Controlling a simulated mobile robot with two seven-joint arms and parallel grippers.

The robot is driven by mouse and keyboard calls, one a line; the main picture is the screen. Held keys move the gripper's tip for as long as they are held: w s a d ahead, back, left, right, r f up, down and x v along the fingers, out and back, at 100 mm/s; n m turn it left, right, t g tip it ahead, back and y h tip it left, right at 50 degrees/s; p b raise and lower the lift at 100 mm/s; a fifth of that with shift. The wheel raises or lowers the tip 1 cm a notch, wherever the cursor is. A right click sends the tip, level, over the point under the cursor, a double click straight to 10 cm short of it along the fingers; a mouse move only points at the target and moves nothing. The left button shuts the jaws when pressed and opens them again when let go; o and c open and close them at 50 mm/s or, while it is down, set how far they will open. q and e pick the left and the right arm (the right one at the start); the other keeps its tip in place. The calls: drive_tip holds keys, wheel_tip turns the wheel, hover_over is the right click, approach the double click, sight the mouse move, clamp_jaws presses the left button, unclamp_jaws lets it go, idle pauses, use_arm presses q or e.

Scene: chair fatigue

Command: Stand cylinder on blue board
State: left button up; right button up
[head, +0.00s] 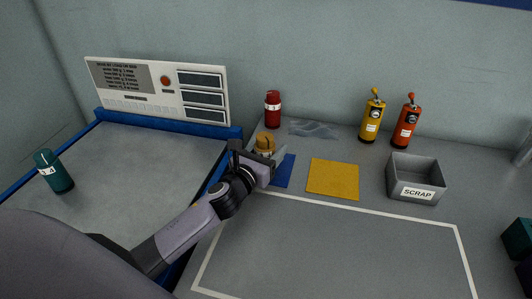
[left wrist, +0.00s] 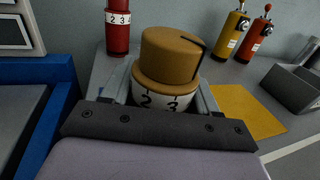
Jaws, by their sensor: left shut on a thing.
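An orange-brown cylinder (head: 265,143) with a stepped knob top and a white band reading 2 and 3 is upright between the fingers of my left gripper (head: 265,156). The left wrist view shows the cylinder (left wrist: 168,58) too, with a grey finger on each side, shut on it. The blue board (head: 284,172) lies flat on the bench just right of the gripper, partly hidden by it. Whether the cylinder's base touches anything is hidden. My right gripper is not in view.
A yellow board (head: 333,179) lies to the right of the blue one. A red cylinder (head: 272,109) stands behind, near a clear sheet (head: 314,129). Yellow (head: 371,117) and red-orange (head: 405,122) lever-topped bottles and a SCRAP bin (head: 415,178) stand right. A teal cylinder (head: 54,171) stands far left.

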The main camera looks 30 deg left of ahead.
use_arm(q)
drive_tip(key=shift+r, duration=0.25)
drive_tip(key=shift+f, duration=0.15)
drive_tip(key=o, duration=0.9)
drive_tip(key=shift+f, duration=0.15)
drive_tip(key=o, duration=0.4)
drive_tip(key=shift+r, duration=0.2)
drive_tip(key=shift+s, duration=0.15)
drive_tip(key=s, duration=1.1)
drive_tip(key=shift+s, duration=0.4)
